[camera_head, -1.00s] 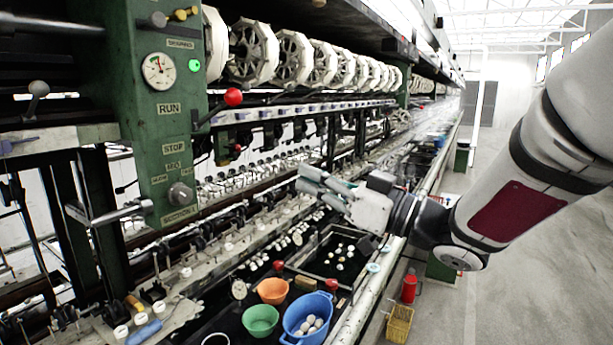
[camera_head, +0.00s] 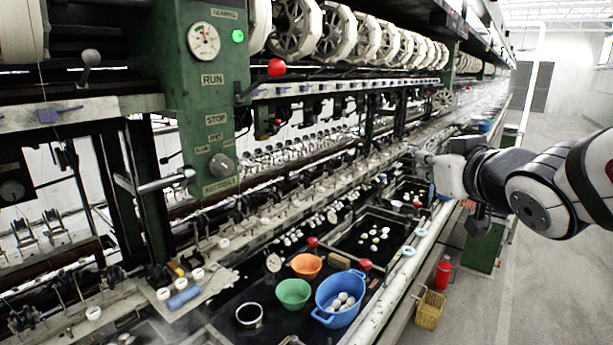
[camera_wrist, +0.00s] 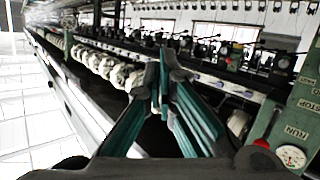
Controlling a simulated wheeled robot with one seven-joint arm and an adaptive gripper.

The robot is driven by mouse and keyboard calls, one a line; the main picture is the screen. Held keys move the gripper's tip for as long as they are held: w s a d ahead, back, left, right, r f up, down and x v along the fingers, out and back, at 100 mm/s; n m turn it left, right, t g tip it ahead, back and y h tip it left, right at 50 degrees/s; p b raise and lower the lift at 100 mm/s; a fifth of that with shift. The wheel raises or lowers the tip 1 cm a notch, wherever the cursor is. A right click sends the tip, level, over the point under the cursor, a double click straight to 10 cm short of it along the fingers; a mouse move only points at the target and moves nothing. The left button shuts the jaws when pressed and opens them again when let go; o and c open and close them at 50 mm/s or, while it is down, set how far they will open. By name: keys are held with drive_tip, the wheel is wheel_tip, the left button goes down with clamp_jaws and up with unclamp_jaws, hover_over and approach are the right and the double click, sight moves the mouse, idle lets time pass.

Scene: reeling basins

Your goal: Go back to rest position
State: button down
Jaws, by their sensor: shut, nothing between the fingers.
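My gripper (camera_head: 428,165) is at the right in the head view, in the air above the far part of the basin bench. Its fingers point left toward the machine and are partly lost against the busy background. In the wrist view my gripper (camera_wrist: 165,85) shows with its fingertips together and nothing between them. The green machine post (camera_head: 207,100) with its dial stands well to the left of it, and shows at the right edge of the wrist view (camera_wrist: 297,125).
A blue basin (camera_head: 341,300) with white cocoons, a green bowl (camera_head: 293,294) and an orange bowl (camera_head: 306,266) stand on the bench. A red extinguisher (camera_head: 442,273) and a yellow basket (camera_head: 430,310) stand on the floor. The aisle (camera_head: 550,290) at right is clear.

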drive_tip(key=s+f+m+g, duration=0.1)
drive_tip(key=s+f+g, duration=0.3)
drive_tip(key=s, duration=0.7)
drive_tip(key=s+a+f+m+g+h, duration=0.1)
drive_tip(key=s+f+g, duration=0.4)
drive_tip(key=s, duration=0.5)
wheel_tip(320, 180, down, 2)
drive_tip(key=shift+s+f+h+b, duration=0.1)
drive_tip(key=shift+s+h+b, duration=0.2)
drive_tip(key=shift+s+b, duration=0.1)
